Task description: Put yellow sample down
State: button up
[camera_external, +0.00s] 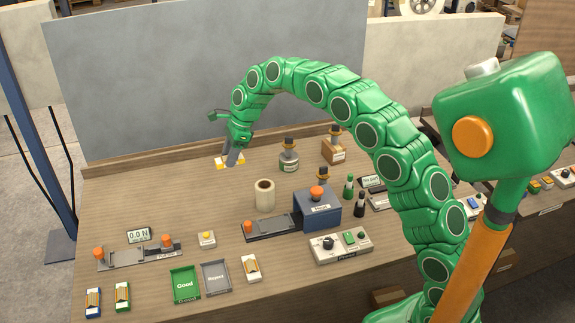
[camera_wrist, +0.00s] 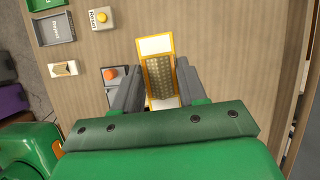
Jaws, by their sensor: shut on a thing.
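The yellow sample (camera_wrist: 153,46) is a flat white strip with a yellow edge and a brown textured patch. In the wrist view it lies between the two fingers of my gripper (camera_wrist: 158,84), which is shut on it. In the external view my gripper (camera_external: 230,158) points down at the back left of the worktable, with the sample (camera_external: 221,162) at its fingertips. The sample is low over the wood or touching it; I cannot tell which. The fingers hide part of it.
A green Good tray (camera_external: 184,284) and grey Reject tray (camera_external: 216,278) sit at the front left. Other samples lie near them, including a green-edged one (camera_external: 122,297). Wood left of my gripper is clear.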

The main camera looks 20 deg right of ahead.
jog(key=shift+a+m, duration=0.3)
jog(key=shift+a, duration=0.1)
notch_tip(320, 180, down, 5)
send_near(203, 188)
jog(key=shift+s+a+f, duration=0.15)
jog(key=shift+s+a, duration=0.3)
jog(key=shift+s+a+f, duration=0.2)
jog(key=shift+s+a, duration=0.2)
jog(key=shift+s, duration=0.05)
jog(key=shift+w+a+f, duration=0.35)
jog(key=shift+w+f, duration=0.25)
jog(key=shift+f, duration=0.1)
jog(key=shift+w+a+f, duration=0.1)
jog(key=shift+w+f, duration=0.1)
jog(key=shift+f, duration=1.55)
jog(key=shift+f, duration=0.15)
